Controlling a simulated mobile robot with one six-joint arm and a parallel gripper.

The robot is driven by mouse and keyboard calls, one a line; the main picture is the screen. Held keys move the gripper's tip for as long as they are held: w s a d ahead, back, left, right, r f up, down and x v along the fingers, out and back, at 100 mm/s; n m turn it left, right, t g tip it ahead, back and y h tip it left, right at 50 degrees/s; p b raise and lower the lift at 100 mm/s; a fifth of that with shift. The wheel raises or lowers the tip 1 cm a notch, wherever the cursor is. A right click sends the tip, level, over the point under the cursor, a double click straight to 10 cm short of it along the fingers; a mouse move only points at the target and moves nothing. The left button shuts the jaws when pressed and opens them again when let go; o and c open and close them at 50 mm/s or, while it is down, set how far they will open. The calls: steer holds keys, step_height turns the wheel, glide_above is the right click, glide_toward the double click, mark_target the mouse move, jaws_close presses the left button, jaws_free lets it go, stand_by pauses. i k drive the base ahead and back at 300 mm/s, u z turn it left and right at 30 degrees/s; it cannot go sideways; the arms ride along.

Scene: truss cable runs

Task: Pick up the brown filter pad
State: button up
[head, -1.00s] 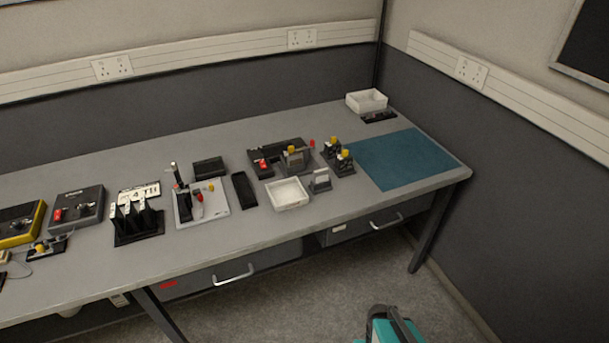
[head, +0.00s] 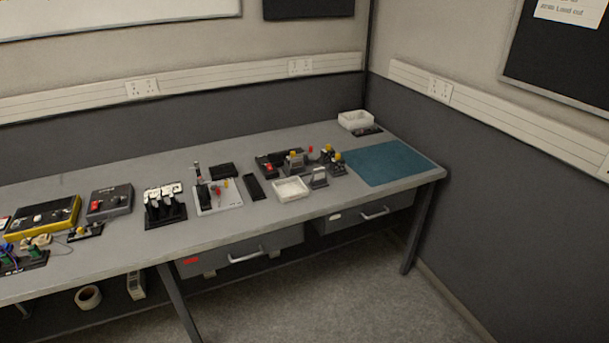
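I cannot make out a brown filter pad in the head view. The small parts on the grey workbench (head: 300,221) are too small to tell for certain. A small tan item (head: 38,240) lies at the left in front of a yellow device, and its kind is unclear. My gripper is not in view.
A teal mat (head: 390,164) lies at the bench's right end. White trays stand at the back (head: 356,121) and middle (head: 291,190). A black rack (head: 165,209) and a yellow device (head: 42,219) stand left. Drawers hang below. The floor (head: 330,300) in front is clear.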

mark_target(296, 161)
steer(key=z, duration=0.15)
steer(key=k, duration=0.6)
steer(key=u, duration=1.15)
steer(key=i, duration=1.35)
